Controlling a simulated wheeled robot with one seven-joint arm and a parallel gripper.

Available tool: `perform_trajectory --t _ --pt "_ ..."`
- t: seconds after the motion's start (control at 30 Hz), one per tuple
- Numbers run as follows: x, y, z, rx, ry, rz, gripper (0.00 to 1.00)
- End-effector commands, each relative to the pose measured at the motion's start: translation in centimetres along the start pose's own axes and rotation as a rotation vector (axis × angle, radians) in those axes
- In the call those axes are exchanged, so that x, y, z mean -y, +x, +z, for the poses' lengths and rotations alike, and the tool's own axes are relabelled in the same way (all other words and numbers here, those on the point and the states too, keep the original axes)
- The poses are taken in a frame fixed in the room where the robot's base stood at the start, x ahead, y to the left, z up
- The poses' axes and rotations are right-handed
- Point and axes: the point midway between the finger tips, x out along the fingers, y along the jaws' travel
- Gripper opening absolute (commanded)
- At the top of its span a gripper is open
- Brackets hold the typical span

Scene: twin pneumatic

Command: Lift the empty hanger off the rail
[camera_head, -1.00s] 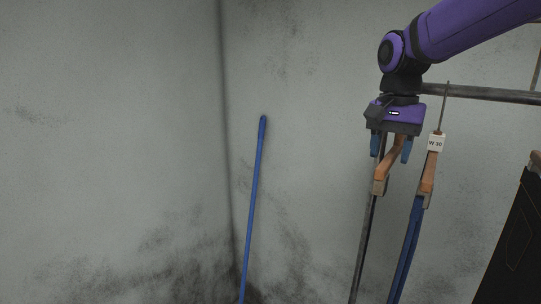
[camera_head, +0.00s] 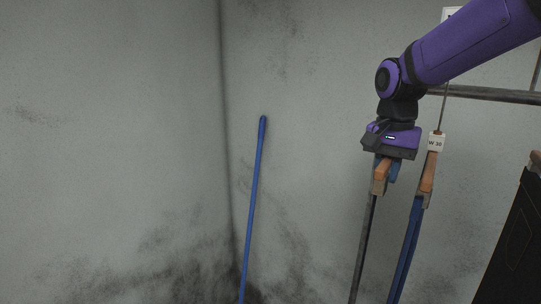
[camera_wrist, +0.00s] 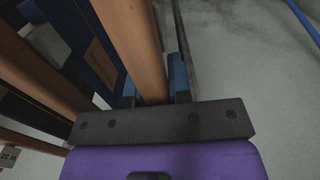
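A wooden hanger (camera_head: 380,186) shows in the head view below my gripper, seen nearly end-on, with no garment clearly visible on it. My gripper (camera_head: 387,172) points down over it. In the wrist view the wooden bar (camera_wrist: 136,45) runs between the two blue fingers of my gripper (camera_wrist: 154,85). The fingers are close to the wood on both sides; whether they press on it I cannot tell. The grey metal rail (camera_head: 490,94) runs to the right behind my arm. The hanger's hook is hidden by my gripper and arm.
Close to the right hangs another wooden hanger (camera_head: 429,172) with a W 30 tag (camera_head: 436,142) and blue trousers (camera_head: 405,250). Dark garments (camera_head: 515,240) hang farther right. A blue pole (camera_head: 254,200) leans on the wall at left.

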Motion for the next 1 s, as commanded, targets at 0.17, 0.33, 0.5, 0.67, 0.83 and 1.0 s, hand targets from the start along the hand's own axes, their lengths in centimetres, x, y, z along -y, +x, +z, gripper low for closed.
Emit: perform_trajectory --t 0.17,0.33,0.5,0.67,0.83,1.0 --pt "0.0 0.0 0.0 -0.001 0.000 0.000 0.00" --pt "0.0 -0.3 0.0 0.000 0.000 0.000 0.00" --pt "0.0 -0.9 0.0 -0.001 0.000 -0.001 0.00" --pt "0.0 -1.4 0.0 -0.001 0.000 -0.001 0.00" --pt "0.0 -2.0 0.0 -0.001 0.000 -0.001 0.00" --pt "0.0 -2.6 0.0 -0.001 0.000 -0.001 0.00"
